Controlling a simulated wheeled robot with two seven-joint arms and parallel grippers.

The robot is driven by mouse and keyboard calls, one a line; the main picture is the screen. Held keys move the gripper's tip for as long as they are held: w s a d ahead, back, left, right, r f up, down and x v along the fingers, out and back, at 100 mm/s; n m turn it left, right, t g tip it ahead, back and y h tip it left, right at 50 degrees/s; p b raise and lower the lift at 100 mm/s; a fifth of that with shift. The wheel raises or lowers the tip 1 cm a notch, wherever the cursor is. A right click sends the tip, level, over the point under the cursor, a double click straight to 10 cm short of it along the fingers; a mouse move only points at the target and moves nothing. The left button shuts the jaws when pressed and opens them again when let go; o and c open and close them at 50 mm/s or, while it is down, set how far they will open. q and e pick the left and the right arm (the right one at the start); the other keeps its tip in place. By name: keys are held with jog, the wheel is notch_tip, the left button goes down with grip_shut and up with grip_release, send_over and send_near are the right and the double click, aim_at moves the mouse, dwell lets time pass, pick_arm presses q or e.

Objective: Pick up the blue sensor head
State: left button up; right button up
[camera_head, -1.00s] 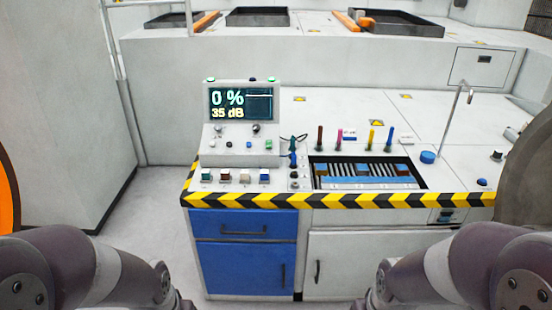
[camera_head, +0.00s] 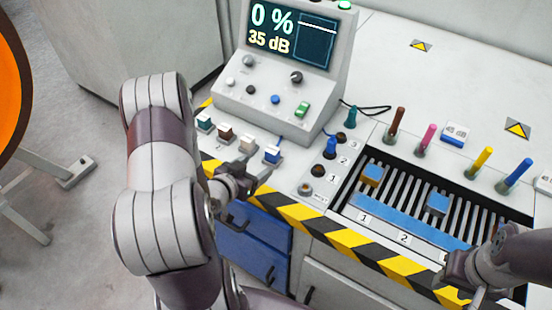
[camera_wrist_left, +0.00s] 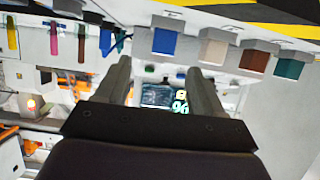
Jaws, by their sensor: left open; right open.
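The blue sensor head (camera_head: 272,154) is a small blue block at the right end of a row of coloured blocks in front of the console. My left gripper (camera_head: 256,172) is open and empty just in front of it. In the left wrist view, the blue block (camera_wrist_left: 164,41) appears beyond the two spread fingers (camera_wrist_left: 159,68), roughly centred between them and apart from them. My right gripper (camera_head: 462,280) is at the lower right, over the front edge by the slotted tray; its fingers are partly unclear.
Tan (camera_head: 248,144), brown (camera_head: 225,132) and teal (camera_head: 204,121) blocks stand left of the blue one. The console (camera_head: 270,95) rises behind. A striped edge (camera_head: 300,213) runs along the front.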

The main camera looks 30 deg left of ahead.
aim_at(270, 155)
pick_arm(q)
jog(key=x, duration=0.9)
jog(key=shift+a+r, duration=0.1)
jog(key=shift+a, duration=0.25)
jog(key=c, duration=1.2)
